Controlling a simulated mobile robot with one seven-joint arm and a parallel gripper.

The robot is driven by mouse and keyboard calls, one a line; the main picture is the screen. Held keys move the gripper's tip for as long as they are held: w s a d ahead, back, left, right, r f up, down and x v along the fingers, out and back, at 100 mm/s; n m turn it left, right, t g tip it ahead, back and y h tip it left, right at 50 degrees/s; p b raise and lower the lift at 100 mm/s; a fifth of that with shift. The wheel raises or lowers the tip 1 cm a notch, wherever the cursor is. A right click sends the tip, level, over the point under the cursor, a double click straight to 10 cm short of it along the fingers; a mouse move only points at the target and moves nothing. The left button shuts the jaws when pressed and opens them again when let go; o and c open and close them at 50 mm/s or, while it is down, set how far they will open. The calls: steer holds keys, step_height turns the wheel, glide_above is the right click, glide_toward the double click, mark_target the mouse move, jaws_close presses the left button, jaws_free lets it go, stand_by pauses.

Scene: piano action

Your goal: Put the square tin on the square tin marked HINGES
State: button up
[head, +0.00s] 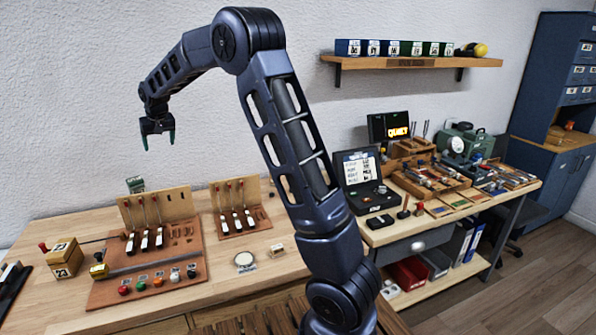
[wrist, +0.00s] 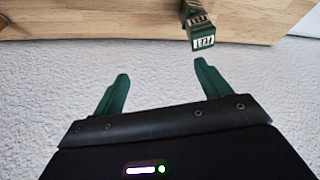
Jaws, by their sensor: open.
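My gripper (head: 158,142) is open and empty, high in front of the wall above the back of the left bench. Its two green fingers show apart in the wrist view (wrist: 160,85), with only wall between them. A small dark green object with a white label (head: 135,185) stands at the back of the left bench, below my gripper. A green labelled object, likely the same one, shows in the wrist view (wrist: 200,38) at the bench edge, beyond the right fingertip. Its label is too small to read. I cannot make out a tin marked HINGES in either view.
Wooden panels with upright levers (head: 157,208) stand on the left bench (head: 225,265). A wooden box marked 23 (head: 62,257) is at far left. A wall shelf (head: 420,63) holds several labelled boxes. The right bench is crowded with tools and an open black case (head: 362,175).

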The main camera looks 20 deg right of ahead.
steer(key=s+d+r+m, duration=0.1)
steer(key=s+d+r, duration=0.4)
steer(key=s+d, duration=0.65)
steer(key=s+d+r+m, duration=0.1)
steer(key=s+d+r, duration=0.4)
steer(key=s+d, duration=0.65)
steer(key=s+d+f, duration=0.2)
steer(key=s+d, duration=0.2)
steer(key=s, duration=0.3)
steer(key=s+d+f+m+h, duration=0.1)
steer(key=s+d+f, duration=0.2)
steer(key=s+d, duration=0.2)
steer(key=s+d+f, duration=0.2)
steer(key=s+d, duration=0.3)
steer(key=s, duration=0.6)
steer(key=shift+s+d+f+m+h, duration=0.2)
steer(key=shift+s+f+m+h, duration=0.05)
steer(key=shift+f+m+h, duration=0.05)
